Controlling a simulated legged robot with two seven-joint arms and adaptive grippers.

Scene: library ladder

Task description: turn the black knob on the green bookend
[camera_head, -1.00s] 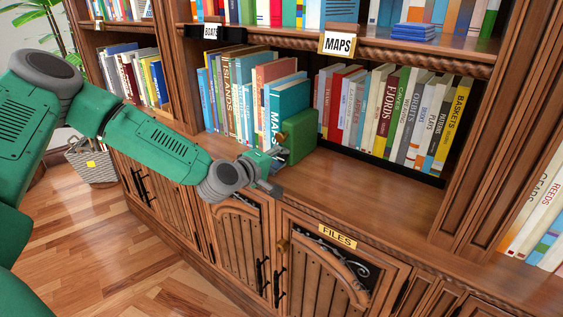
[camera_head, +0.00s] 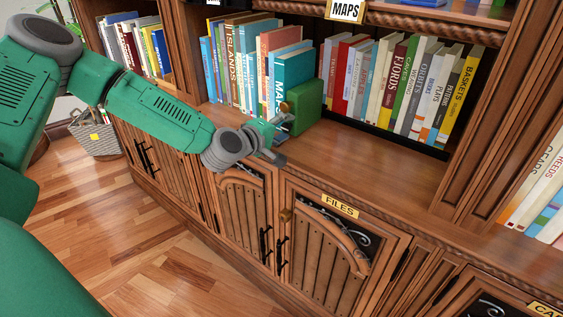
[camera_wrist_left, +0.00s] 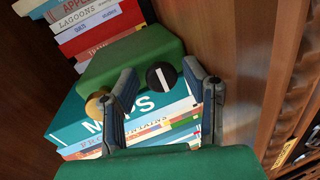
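The green bookend (camera_head: 309,104) stands on the cabinet top at the right end of a row of books. In the left wrist view the bookend (camera_wrist_left: 138,55) has a round black knob (camera_wrist_left: 154,76) with a white line, nearly upright and leaning slightly. A brass-coloured knob (camera_wrist_left: 97,106) sits left of it; this brass knob also shows in the head view (camera_head: 284,106). My left gripper (camera_head: 280,139) is beside the bookend. In the wrist view its fingers (camera_wrist_left: 162,78) are apart, one either side of the black knob, with no clear contact. My right gripper is out of view.
Books (camera_head: 293,75) stand directly behind the bookend, and another row (camera_head: 400,85) fills the shelf to its right. The cabinet top (camera_head: 350,155) is bare right of the bookend. A "FILES" door (camera_head: 335,240) with a small knob lies below.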

